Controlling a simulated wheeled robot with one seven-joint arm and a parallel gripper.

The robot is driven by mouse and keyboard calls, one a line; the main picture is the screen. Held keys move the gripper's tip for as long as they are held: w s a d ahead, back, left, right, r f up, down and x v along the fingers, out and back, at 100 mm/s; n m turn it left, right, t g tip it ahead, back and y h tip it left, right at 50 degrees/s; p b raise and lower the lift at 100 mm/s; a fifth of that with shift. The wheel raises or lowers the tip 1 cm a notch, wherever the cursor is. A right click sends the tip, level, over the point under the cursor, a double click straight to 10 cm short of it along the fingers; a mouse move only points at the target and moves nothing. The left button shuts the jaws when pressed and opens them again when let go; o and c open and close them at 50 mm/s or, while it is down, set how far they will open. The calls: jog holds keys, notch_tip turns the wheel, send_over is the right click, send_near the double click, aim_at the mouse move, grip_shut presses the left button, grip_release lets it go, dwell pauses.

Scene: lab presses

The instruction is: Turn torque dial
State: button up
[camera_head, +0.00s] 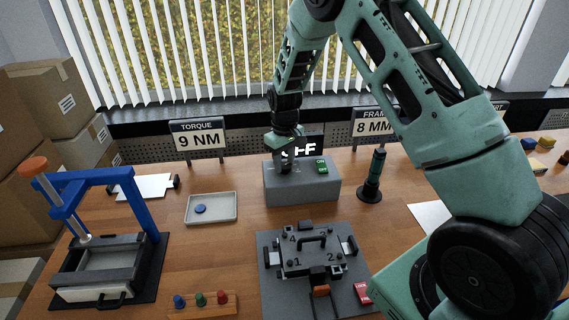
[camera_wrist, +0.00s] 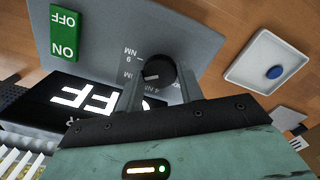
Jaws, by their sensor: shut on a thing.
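The torque dial (camera_wrist: 156,75) is a black round knob with a white pointer mark on the grey control box (camera_head: 310,188). It sits between the two fingers of my gripper (camera_wrist: 158,78), which is shut on it. In the wrist view the box appears turned over, and a "9 NM" label shows beside the dial; another "NM" label is partly hidden by a finger. In the head view my gripper (camera_head: 285,165) hides most of the dial. The lit display (camera_wrist: 85,98) shows "FF", its other part covered. A green ON/OFF switch (camera_head: 322,166) is on the box.
A "TORQUE 9 NM" sign (camera_head: 198,137) stands behind on the left. A black and green screwdriver (camera_head: 373,176) stands right of the box. A tray (camera_head: 211,209) with a blue disc is left, a clamping fixture (camera_head: 309,253) in front, a blue press (camera_head: 105,230) far left.

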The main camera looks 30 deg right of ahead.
aim_at(284, 165)
jog(key=m, duration=0.6)
jog(key=shift+w+m+b, duration=0.1)
jog(key=shift+m+b, duration=0.2)
jog(key=shift+b, duration=0.05)
jog(key=shift+r, duration=0.1)
dwell(0.4)
jog(key=o, duration=0.7)
notch_tip(284, 165, up, 17)
jog(key=b, duration=0.3)
jog(key=shift+r, duration=0.15)
